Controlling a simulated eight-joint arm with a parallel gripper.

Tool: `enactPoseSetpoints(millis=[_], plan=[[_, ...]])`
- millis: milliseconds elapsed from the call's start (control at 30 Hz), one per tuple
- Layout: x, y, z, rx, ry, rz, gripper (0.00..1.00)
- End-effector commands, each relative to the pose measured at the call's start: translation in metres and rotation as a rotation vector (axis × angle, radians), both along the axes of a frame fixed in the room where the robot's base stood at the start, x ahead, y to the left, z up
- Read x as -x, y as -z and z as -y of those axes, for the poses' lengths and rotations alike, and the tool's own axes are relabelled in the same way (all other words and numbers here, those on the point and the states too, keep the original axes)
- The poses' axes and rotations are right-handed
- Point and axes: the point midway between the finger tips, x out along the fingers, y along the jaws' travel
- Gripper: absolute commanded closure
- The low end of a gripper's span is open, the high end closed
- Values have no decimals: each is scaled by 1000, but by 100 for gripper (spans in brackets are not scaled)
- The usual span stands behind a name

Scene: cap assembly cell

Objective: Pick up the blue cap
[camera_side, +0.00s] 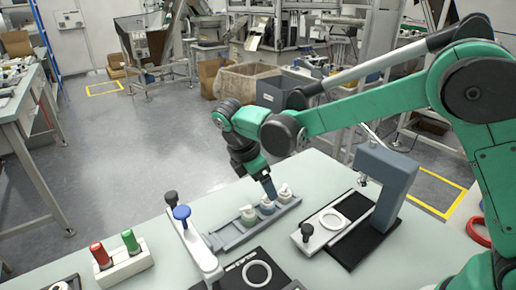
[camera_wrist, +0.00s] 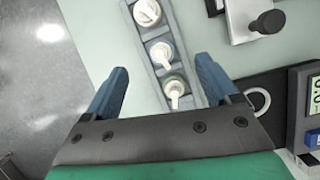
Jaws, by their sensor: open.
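A grey tray (camera_side: 226,236) on the table holds a row of three caps with pale pump-like tops. The middle cap (camera_side: 267,207) has a bluish body; in the wrist view the middle cap (camera_wrist: 161,53) also looks bluish around its white top. The other two are a whitish cap (camera_side: 248,215) at the near left and another (camera_side: 285,193) at the far right. My gripper (camera_side: 269,190) is just above the middle of the row. In the wrist view its blue fingers (camera_wrist: 161,68) are spread apart with the tray between them, empty. In the side view the fingers partly overlap the middle cap.
A press (camera_side: 385,183) with a pale ring stands on a black base at the right. A white lever fixture (camera_side: 196,245) with black and blue knobs stands left of the tray. A white block (camera_side: 124,263) holds a red and a green cylinder. A display (camera_wrist: 309,95) shows at the right.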

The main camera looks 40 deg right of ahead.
Motion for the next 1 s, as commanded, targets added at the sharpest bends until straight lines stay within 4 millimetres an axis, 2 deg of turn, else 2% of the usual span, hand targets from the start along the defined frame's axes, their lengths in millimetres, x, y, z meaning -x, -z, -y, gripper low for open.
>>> enactPoseSetpoints(millis=[167,500,833,867,1000], plan=[[-2,13,0,16,-36,-33,19],[0,53,17,15,-34,-31,19],[0,58,19,14,-35,-30,19],[0,58,19,14,-35,-29,25],[0,58,19,14,-35,-29,64]])
